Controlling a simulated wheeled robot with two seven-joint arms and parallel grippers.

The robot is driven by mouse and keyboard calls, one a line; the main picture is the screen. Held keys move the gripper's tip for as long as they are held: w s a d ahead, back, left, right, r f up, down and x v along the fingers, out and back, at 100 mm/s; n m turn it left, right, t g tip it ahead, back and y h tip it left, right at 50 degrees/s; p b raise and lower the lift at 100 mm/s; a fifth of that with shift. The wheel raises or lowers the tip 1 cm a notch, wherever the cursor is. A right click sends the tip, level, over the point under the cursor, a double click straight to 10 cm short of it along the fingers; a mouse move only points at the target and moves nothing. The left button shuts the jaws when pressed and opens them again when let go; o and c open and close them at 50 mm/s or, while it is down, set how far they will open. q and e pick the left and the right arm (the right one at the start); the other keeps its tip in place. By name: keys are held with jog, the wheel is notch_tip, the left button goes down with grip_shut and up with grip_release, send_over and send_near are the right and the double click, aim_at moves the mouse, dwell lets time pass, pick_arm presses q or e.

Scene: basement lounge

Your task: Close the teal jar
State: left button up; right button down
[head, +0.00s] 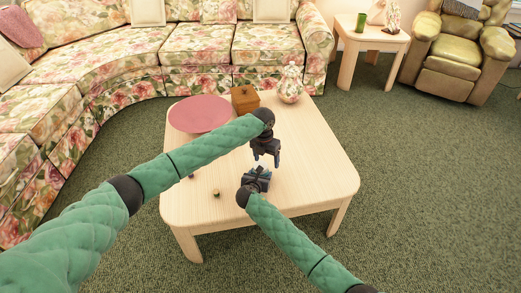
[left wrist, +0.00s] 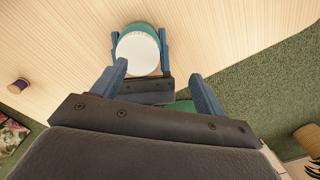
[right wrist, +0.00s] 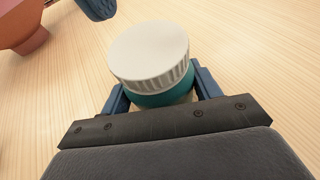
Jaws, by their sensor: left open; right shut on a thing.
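The teal jar (right wrist: 165,97) has a white ribbed lid (right wrist: 150,52) on its top. It stands between the fingers of my right gripper (right wrist: 162,92), which is shut on its body. In the left wrist view the round white lid (left wrist: 138,53) faces me, with a teal edge behind it. My left gripper (left wrist: 162,82) is open and empty, above and a little apart from the lid. In the head view my left gripper (head: 266,160) hangs just above my right gripper (head: 258,174); the jar is mostly hidden there. Whether the lid is tightened I cannot tell.
The pale wooden table (head: 310,170) also bears a pink round piece (head: 199,114), a brown box (head: 244,99) and a floral vase (head: 290,84) at the back. A small item (head: 216,193) lies near the front left. The table's right side is clear.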

pick_arm(q)
jog(key=n, duration=0.3)
jog(key=shift+w+r+n, duration=0.15)
jog(key=shift+r+n, duration=0.15)
jog(key=shift+r, duration=0.1)
jog(key=n, duration=0.4)
jog(key=shift+w+r, duration=0.15)
jog(key=shift+r, duration=0.2)
jog(key=n, duration=0.4)
jog(key=r+n, duration=0.1)
jog(key=n, duration=0.1)
jog(key=shift+w+a+n, duration=0.25)
jog(key=shift+n, duration=0.15)
jog(key=n, duration=0.4)
jog(key=r+n, duration=0.1)
jog(key=n, duration=0.2)
jog(key=shift+w+a, duration=0.25)
jog(key=n, duration=0.6)
jog(key=shift+a+r+n, duration=0.2)
jog(key=shift+a+n, duration=0.05)
jog(key=shift+n, duration=0.15)
jog(key=n, duration=0.5)
jog(key=shift+a+y, duration=0.2)
jog(key=shift+y, duration=0.1)
jog(key=n, duration=0.4)
jog(key=shift+a+n, duration=0.1)
jog(key=shift+n, duration=0.2)
jog(key=n, duration=0.4)
jog(key=shift+a, duration=0.1)
jog(key=n, duration=0.5)
